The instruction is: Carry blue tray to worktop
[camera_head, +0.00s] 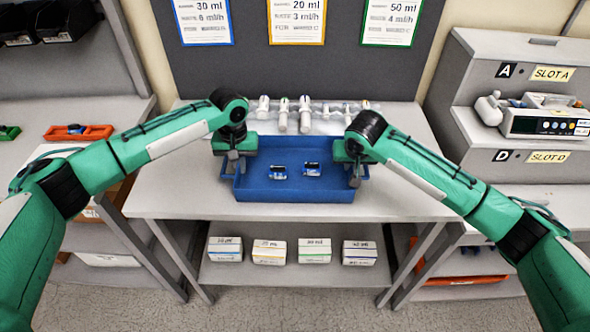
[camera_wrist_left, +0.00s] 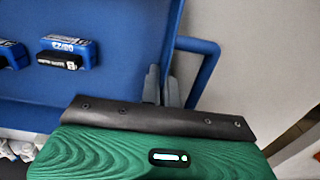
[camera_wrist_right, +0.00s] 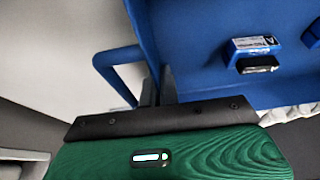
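The blue tray (camera_head: 294,195) is over the middle of the grey worktop (camera_head: 175,190), near its front edge; I cannot tell whether it touches the surface. Two small blue-and-white labelled items (camera_head: 279,172) (camera_head: 312,169) lie inside it. They also show in the left wrist view (camera_wrist_left: 68,50) and right wrist view (camera_wrist_right: 252,54). My left gripper (camera_head: 235,163) is at the tray's left side, its fingers close together on the side wall beside the handle (camera_wrist_left: 207,68). My right gripper (camera_head: 354,174) is likewise on the right side wall beside the other handle (camera_wrist_right: 112,78).
Several syringes (camera_head: 304,115) lie in a clear holder behind the tray. Several boxes (camera_head: 314,251) stand on the shelf below. A stepped rack with a white device (camera_head: 548,118) is at right. An orange tray (camera_head: 78,132) sits on the left bench. Bare worktop lies either side.

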